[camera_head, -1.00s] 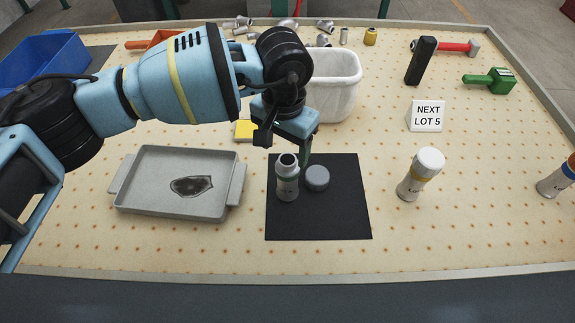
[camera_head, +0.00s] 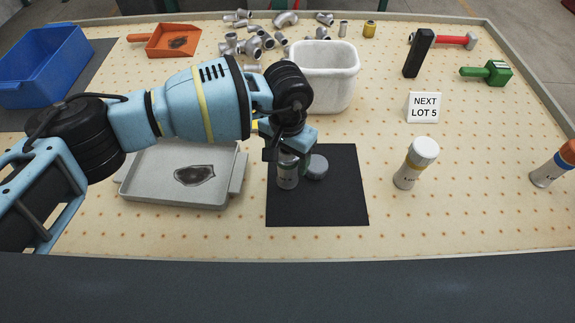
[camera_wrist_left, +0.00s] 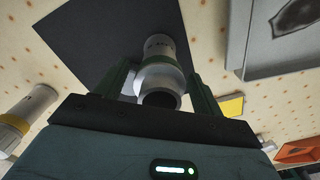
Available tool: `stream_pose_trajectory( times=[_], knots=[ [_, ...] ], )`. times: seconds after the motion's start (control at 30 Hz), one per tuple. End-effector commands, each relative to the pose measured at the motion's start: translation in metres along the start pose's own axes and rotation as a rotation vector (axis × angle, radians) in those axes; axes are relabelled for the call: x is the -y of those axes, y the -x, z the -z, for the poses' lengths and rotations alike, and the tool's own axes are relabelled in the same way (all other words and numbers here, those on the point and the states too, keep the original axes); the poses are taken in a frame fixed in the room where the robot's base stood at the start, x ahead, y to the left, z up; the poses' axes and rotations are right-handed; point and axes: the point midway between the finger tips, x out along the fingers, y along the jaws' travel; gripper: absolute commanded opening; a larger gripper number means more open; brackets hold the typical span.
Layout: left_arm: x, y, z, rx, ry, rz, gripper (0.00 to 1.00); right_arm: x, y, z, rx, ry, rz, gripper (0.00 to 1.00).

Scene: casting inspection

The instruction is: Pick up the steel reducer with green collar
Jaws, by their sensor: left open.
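Several grey steel fittings (camera_head: 253,42) lie in a loose pile at the back of the table. A single upright steel piece (camera_head: 343,29) stands to their right, beside a yellow one (camera_head: 369,30). My left gripper (camera_head: 290,158) is over the black mat, pointing down. My right gripper is not in view.
A grey cap (camera_head: 317,167) lies beside the bottle on the black mat (camera_head: 330,208). A grey tray (camera_head: 170,191) is left, a white bin (camera_head: 335,85) behind. Capped bottles (camera_head: 417,163) and a sign (camera_head: 424,107) stand right. The front strip is clear.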

Motion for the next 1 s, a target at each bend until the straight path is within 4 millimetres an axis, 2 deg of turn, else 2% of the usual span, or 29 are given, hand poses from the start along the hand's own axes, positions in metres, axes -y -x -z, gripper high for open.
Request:
stream_pose_trajectory(
  times=[0.3, 0.77, 1.0],
  knots=[
    [-0.0006, -0.0072, -0.0001, 0.0, -0.002, -0.001, 0.68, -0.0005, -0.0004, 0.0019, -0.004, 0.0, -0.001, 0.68],
    [-0.0006, -0.0067, -0.0001, 0.0, -0.001, -0.001, 0.09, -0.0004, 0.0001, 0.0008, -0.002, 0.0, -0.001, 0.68],
    [-0.0006, -0.0051, 0.0006, -0.003, -0.002, -0.001, 0.08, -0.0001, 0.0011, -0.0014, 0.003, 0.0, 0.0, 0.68]
  ],
)
